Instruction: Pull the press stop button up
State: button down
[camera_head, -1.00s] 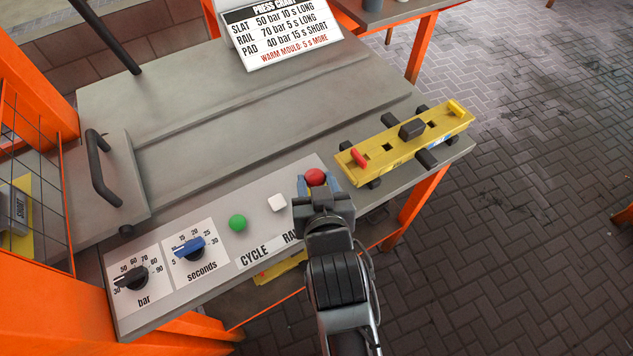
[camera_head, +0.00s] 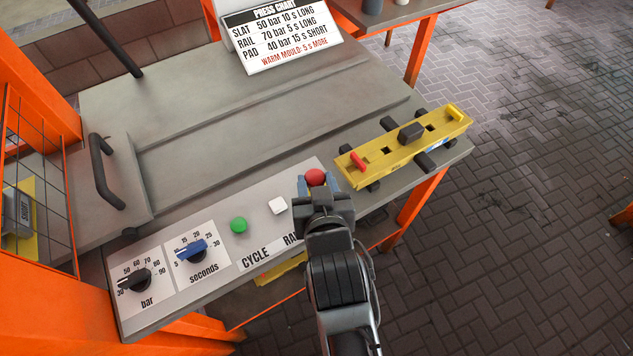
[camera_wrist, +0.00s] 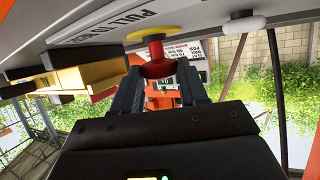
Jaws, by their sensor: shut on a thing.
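The press stop button is a red mushroom head (camera_head: 315,177) at the right end of the control panel. In the wrist view the red head (camera_wrist: 157,70) shows below its yellow collar (camera_wrist: 155,34), with the picture upside down. My gripper (camera_head: 317,187) reaches it from the front, its blue-grey fingers on either side of the red head. In the wrist view my gripper (camera_wrist: 160,78) is shut on the head. Part of the button is hidden behind my gripper in the head view.
A green button (camera_head: 239,225) and a white button (camera_head: 278,206) sit left of the gripper. Two dials, black (camera_head: 135,281) and blue (camera_head: 190,250), are farther left. A yellow fixture (camera_head: 405,146) with black clamps stands close on the right. A press chart (camera_head: 282,35) stands behind.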

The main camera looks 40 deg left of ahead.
jog(key=shift+r, duration=0.2)
jog(key=c, duration=0.6)
grip_release()
jog(key=shift+b+v, duration=0.3)
jog(key=shift+v, duration=3.6)
jog(key=shift+f, duration=0.1)
